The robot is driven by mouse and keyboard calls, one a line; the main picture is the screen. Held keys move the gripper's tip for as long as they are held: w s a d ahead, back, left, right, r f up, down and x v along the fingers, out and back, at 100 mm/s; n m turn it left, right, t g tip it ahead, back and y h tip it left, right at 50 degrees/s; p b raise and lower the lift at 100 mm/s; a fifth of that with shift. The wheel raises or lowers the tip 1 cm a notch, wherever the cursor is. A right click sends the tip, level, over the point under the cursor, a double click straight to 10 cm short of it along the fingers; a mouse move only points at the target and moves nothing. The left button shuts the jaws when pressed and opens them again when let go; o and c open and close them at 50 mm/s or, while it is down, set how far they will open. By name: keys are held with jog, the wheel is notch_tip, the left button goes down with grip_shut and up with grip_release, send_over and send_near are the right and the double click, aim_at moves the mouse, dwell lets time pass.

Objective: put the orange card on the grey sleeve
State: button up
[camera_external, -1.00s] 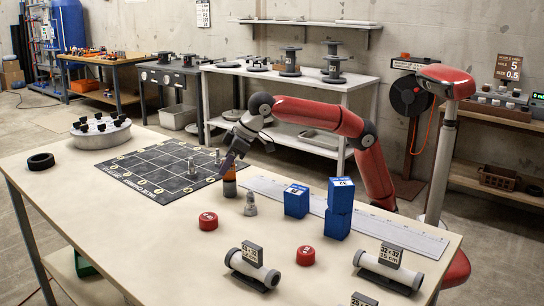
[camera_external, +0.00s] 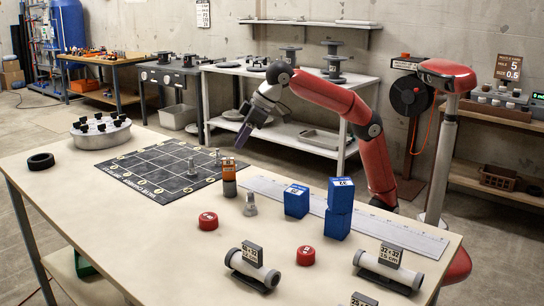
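The orange card (camera_external: 229,171), with small dark print, stands upright at the right edge of the dark grid mat. Directly below it is the grey sleeve (camera_external: 229,188), a short dark grey upright piece on the table. The card appears to rest on the sleeve, with no gap visible between them. My gripper (camera_external: 240,145) points down just above and slightly right of the card, apart from it. Its dark fingers overlap in this view, so their spacing is hidden. Nothing is visible hanging from them.
The grid mat (camera_external: 130,163) lies left of the card. A small grey fitting (camera_external: 250,205) stands close at its right. Blue boxes (camera_external: 297,201), red caps (camera_external: 208,221) and white pipes on stands (camera_external: 252,268) are nearer the front right. The table's left front is clear.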

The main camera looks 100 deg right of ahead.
jog(key=s+d+f+y, duration=0.1)
jog(key=s+d+f, duration=0.5)
jog(key=s+d, duration=0.6)
jog(key=s+d+f+h, duration=0.1)
jog(key=s+d+f, duration=0.1)
jog(key=s+f, duration=1.6)
jog(key=shift+s+f+g, duration=0.25)
jog(key=shift+f+g, duration=0.15)
jog(key=shift+f, duration=0.4)
